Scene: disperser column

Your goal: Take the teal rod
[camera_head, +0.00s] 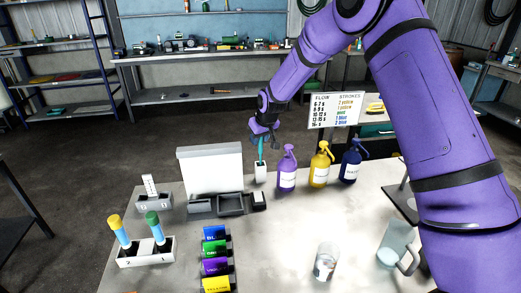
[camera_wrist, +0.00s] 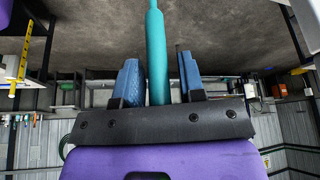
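The teal rod (camera_head: 261,147) stands upright in a small white holder (camera_head: 260,172) at the back of the table, just left of the purple spray bottle. My gripper (camera_head: 263,134) is over the rod's upper end. In the wrist view the rod (camera_wrist: 156,50) runs between the two blue fingers of my gripper (camera_wrist: 158,64). The left finger is very close to the rod, and a clear gap shows between the rod and the right finger. The gripper is open around the rod. The rod's lower end is hidden in the holder.
Purple (camera_head: 287,172), yellow (camera_head: 320,168) and blue (camera_head: 351,163) spray bottles stand right of the holder. A white panel (camera_head: 211,168) with grey trays stands left. A rack (camera_head: 146,251), coloured boxes, a glass jar (camera_head: 326,261) and a clear jug (camera_head: 394,243) are nearer.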

